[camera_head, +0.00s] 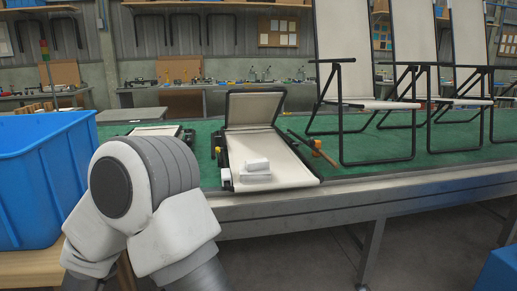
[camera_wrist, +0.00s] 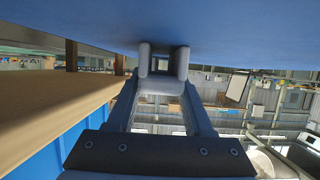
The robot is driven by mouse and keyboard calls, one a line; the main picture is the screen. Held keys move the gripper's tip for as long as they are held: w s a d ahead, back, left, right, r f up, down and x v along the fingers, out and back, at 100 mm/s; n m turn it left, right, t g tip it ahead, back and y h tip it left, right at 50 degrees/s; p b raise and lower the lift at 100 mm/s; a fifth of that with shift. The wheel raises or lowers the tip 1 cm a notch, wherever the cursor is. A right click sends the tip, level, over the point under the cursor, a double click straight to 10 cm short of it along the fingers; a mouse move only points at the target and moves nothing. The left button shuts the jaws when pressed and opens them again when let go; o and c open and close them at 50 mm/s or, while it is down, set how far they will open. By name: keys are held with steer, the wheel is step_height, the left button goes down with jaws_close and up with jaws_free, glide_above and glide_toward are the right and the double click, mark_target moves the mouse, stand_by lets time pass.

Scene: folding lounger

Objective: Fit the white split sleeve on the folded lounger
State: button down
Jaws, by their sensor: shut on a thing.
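In the wrist view my gripper (camera_wrist: 162,96) has its two grey fingers closed on a pale U-shaped piece, which looks like the white split sleeve (camera_wrist: 162,87). The open side of the U faces the top of the picture, close to a broad blue surface; I cannot tell if they touch. In the head view my gripper is out of sight behind my arm. The lounger (camera_head: 291,168) lies on the green-topped bench with its back panel (camera_head: 252,108) tilted up. White blocks (camera_head: 257,177) sit on its front part, and a small white piece (camera_head: 226,177) is at its front left corner.
A blue bin (camera_head: 45,175) stands at the left on a wooden surface (camera_head: 30,266). Another flat lounger (camera_head: 155,131) lies behind my arm. Upright chairs (camera_head: 360,90) stand on the right of the green bench (camera_head: 430,166).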

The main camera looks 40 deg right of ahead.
stand_by(0.4)
steer(key=shift+r+p, duration=2.05)
steer(key=shift+r, duration=0.5)
steer(key=shift+d, duration=0.1)
